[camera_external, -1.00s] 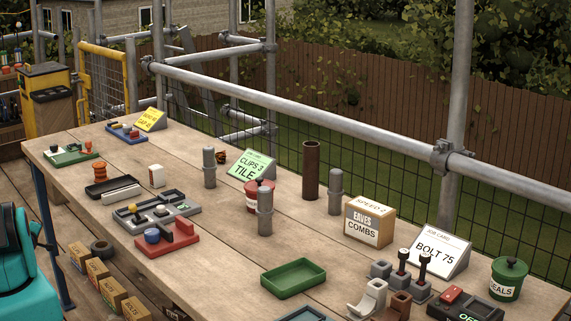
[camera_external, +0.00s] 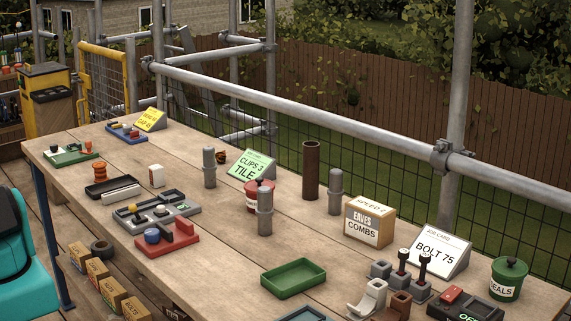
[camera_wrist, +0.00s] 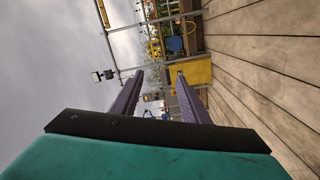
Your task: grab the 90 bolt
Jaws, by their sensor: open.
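Two dark-headed bolts stand upright in grey blocks at the right of the bench, a left one (camera_external: 403,259) and a right one (camera_external: 424,265). No 90 mark is readable on either, so I cannot tell which is the 90 bolt. A white job card (camera_external: 435,254) behind them reads BOLT 75. My gripper (camera_wrist: 160,76) shows in the wrist view with its two purple fingers apart and nothing between them. It is out of the external view, where only part of my teal body shows at the left edge.
In the wrist view, planks (camera_wrist: 265,75) lie at the right.

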